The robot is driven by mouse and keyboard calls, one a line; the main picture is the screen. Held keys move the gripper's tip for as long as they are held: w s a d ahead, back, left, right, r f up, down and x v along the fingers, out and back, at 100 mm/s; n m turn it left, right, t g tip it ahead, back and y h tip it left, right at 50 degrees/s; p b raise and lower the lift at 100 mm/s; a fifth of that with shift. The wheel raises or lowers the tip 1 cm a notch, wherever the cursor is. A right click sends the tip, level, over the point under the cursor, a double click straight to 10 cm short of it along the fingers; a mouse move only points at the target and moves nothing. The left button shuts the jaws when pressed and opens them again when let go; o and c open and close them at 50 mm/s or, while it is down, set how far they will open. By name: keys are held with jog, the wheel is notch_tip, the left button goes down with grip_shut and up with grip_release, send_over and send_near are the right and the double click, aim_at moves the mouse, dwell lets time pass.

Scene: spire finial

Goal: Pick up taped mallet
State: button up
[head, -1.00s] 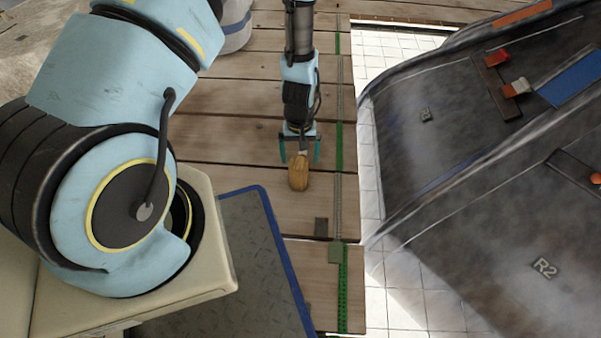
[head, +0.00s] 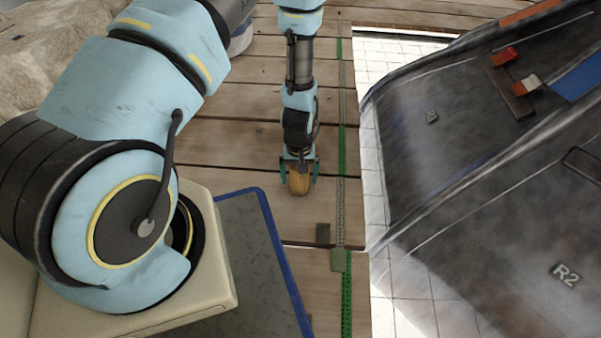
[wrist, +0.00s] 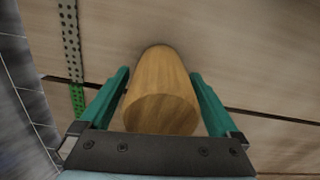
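The mallet shows a wooden, rounded head (head: 299,181) on the plank deck in the head view. In the wrist view the wooden head (wrist: 162,92) lies between the fingers, its round end face toward the camera. My gripper (head: 299,172) is at the mallet, one green finger on each side. In the wrist view my gripper (wrist: 160,105) is open, with a visible gap between the head and each finger. The mallet's handle and tape cannot be made out.
A green and grey perforated strip (head: 341,150) runs along the deck right of the mallet. A dark sloped panel marked R2 (head: 480,200) stands further right over white tiles. A blue-edged grey plate (head: 258,265) is at lower left. Deck around the mallet is clear.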

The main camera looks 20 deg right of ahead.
jog(key=c, duration=1.4)
